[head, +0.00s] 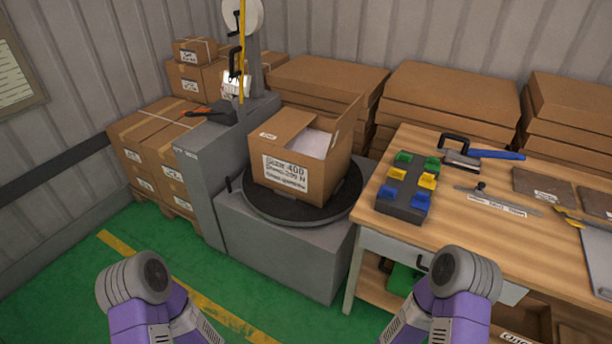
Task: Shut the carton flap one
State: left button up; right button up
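An open brown carton (315,179) with a printed white label on its front stands on a round black turntable (262,208). One flap (346,126) on its right side stands up, tilted outward. The left part of the top (277,128), with a small white tag, looks folded inward. White material (308,142) shows in the opening between them. I cannot tell which flap is flap one. My two purple and grey arms show at the bottom left and bottom right, well short of the carton. Neither gripper's fingers can be seen.
The turntable sits on a grey block (282,254), with a grey post unit (209,164) to its left. A wooden workbench (420,229) with tools and a coloured-clip block (405,189) stands at right. Stacked cartons (322,76) line the wall. Green floor in front is clear.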

aim_at(346, 124)
jog(key=z, duration=0.3)
jog(key=i, duration=0.95)
jog(key=u, duration=0.3)
